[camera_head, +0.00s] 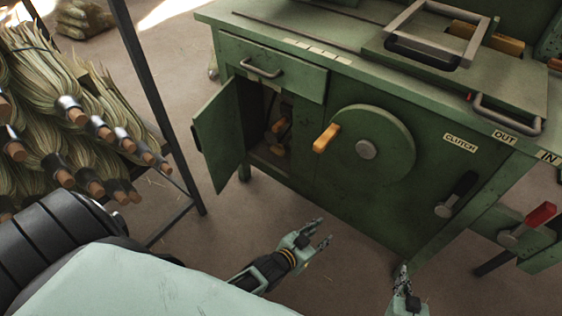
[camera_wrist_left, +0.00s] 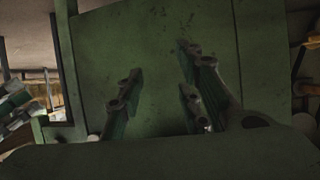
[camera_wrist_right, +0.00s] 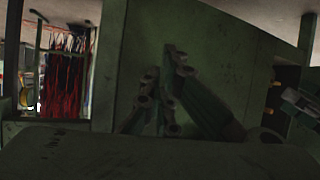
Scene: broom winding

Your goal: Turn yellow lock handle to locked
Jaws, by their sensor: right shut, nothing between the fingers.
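A yellow-orange handle (camera_head: 326,138) sits at the upper left rim of a round green disc (camera_head: 372,148) on the machine's front. Inside the open cabinet are two smaller orange handles, an upper one (camera_head: 278,125) and a lower one (camera_head: 278,149); which handle is the lock is not marked. My left gripper (camera_head: 323,231) is open and empty, low in front of the machine and apart from every handle. Its spread fingers also show in the left wrist view (camera_wrist_left: 160,58). My right gripper (camera_head: 403,276) is shut and empty, further right; its fingers meet in the right wrist view (camera_wrist_right: 164,62).
The cabinet door (camera_head: 220,135) stands open to the left. A black clutch lever (camera_head: 457,194) and a red-handled lever (camera_head: 527,224) are on the right. A broom rack (camera_head: 150,85) stands at the left. Bare floor (camera_head: 225,225) lies between rack and machine.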

